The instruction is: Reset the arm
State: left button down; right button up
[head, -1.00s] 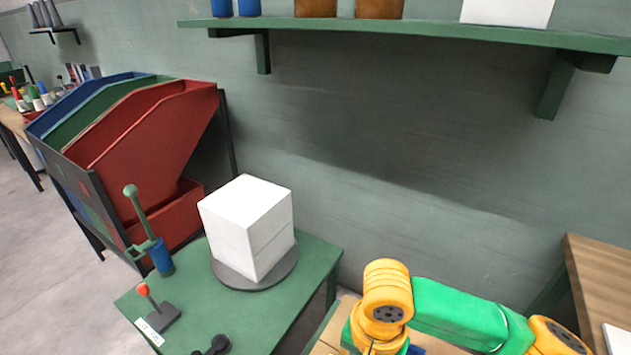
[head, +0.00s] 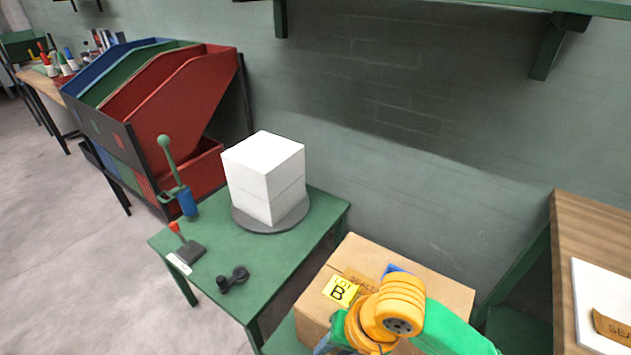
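A yellow and green jointed arm (head: 400,305) comes in from the lower right; it looks like my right arm. Its rounded yellow joint is in front of a cardboard box (head: 430,285) with a yellow label marked B. The arm's far end runs down to the bottom edge, and no gripper fingers can be made out there. My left arm and gripper are not in view.
A green table (head: 225,285) holds white stacked blocks (head: 265,175) on a grey disc, a green-knobbed lever (head: 170,160), a red-knobbed lever (head: 190,248) and a small black part (head: 233,279). Red, green and blue bins (head: 185,100) stand behind. A wooden table (head: 600,235) is at right.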

jog(key=s+d+f+n+t+h, duration=0.1)
jog(key=s+d+f+n+h, duration=0.1)
jog(key=s+d+f, duration=0.4)
jog(key=s+d+f+n+t+h, duration=0.15)
jog(key=d+f, duration=0.25)
jog(key=d, duration=0.4)
notch_tip(320, 180, down, 14)
jog(key=s+g+p, duration=0.1)
jog(key=s+p, duration=0.1)
jog(key=s+d+f+n+g+p, duration=0.1)
jog(key=s+d+f+p, duration=0.1)
jog(key=s+f, duration=0.6)
jog(key=s, duration=0.4)
jog(key=shift+f+g, duration=0.1)
jog(key=shift+g, duration=0.15)
